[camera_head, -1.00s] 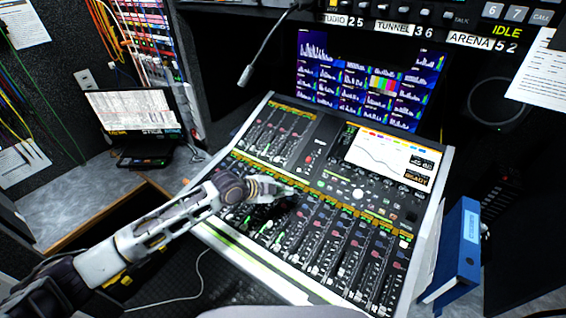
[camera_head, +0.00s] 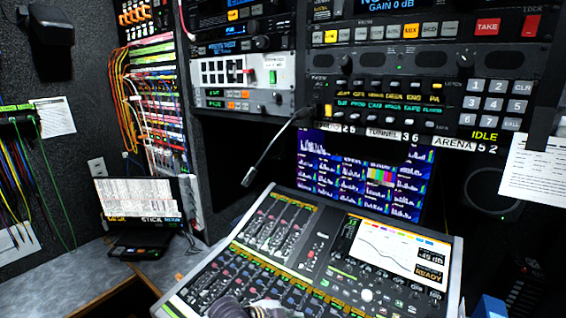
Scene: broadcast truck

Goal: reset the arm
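My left gripper (camera_head: 262,309) shows only in part at the bottom edge of the head view, in front of the lower part of the mixing console (camera_head: 448,262). Its fingers are small and cut off, so I cannot tell whether they are open or shut. Most of the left arm is below the frame. My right arm and gripper do not show.
A laptop (camera_head: 137,203) stands on the left desk. A monitor (camera_head: 362,172) and rack panels stand behind. A blue binder (camera_head: 490,306) shows at lower right. Papers hang at right.

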